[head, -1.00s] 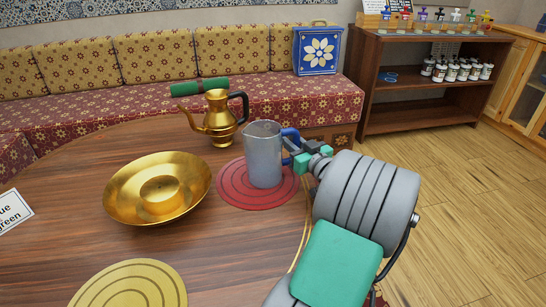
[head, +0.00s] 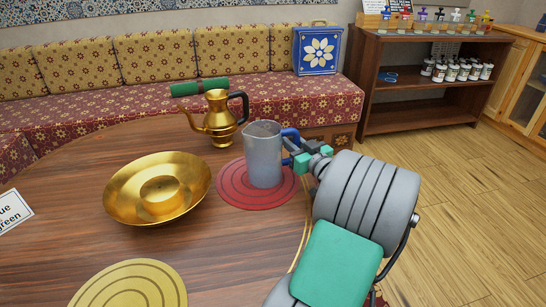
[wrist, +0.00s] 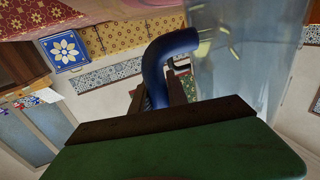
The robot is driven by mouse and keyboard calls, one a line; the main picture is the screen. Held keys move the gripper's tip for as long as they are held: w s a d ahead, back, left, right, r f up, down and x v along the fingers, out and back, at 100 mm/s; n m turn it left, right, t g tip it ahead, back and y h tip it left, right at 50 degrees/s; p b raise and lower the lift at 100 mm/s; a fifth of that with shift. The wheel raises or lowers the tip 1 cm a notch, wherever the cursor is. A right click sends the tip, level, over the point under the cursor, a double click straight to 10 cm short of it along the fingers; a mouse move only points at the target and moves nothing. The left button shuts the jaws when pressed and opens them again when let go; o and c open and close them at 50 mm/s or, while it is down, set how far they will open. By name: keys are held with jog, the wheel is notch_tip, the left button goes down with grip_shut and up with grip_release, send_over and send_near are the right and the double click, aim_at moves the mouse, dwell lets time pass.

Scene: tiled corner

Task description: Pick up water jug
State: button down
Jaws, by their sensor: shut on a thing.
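The water jug (head: 264,158) is a grey, translucent pitcher with a blue handle (head: 290,138). It stands upright on the round red mat (head: 232,193) near the table's right edge. My gripper (head: 296,149) reaches in from the right and is shut on the jug's handle. In the wrist view the blue handle (wrist: 157,65) rises between my dark fingers, and the clear jug body (wrist: 235,65) fills the upper right. The parts of the handle behind the fingers are hidden.
A brass coffee pot (head: 219,122) stands just behind and left of the jug. A wide brass basin (head: 126,196) lies left of it. A yellow mat (head: 130,285) lies at the front. A cushioned bench (head: 270,97) and a dark shelf (head: 420,112) stand behind.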

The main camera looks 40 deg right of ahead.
aim_at(290, 129)
jog(key=shift+r, duration=0.1)
dwell(0.4)
notch_tip(290, 129, up, 4)
jog(key=shift+f+p, duration=0.25)
jog(key=shift+p, duration=0.4)
jog(key=s+a+r+b, duration=0.1)
jog(key=s+a+r, duration=0.8)
jog(key=s, duration=0.1)
jog(key=shift+s+r+b, duration=0.15)
jog(key=shift+s+b, duration=0.15)
jog(key=shift+b, duration=0.05)
jog(key=shift+a, duration=0.1)
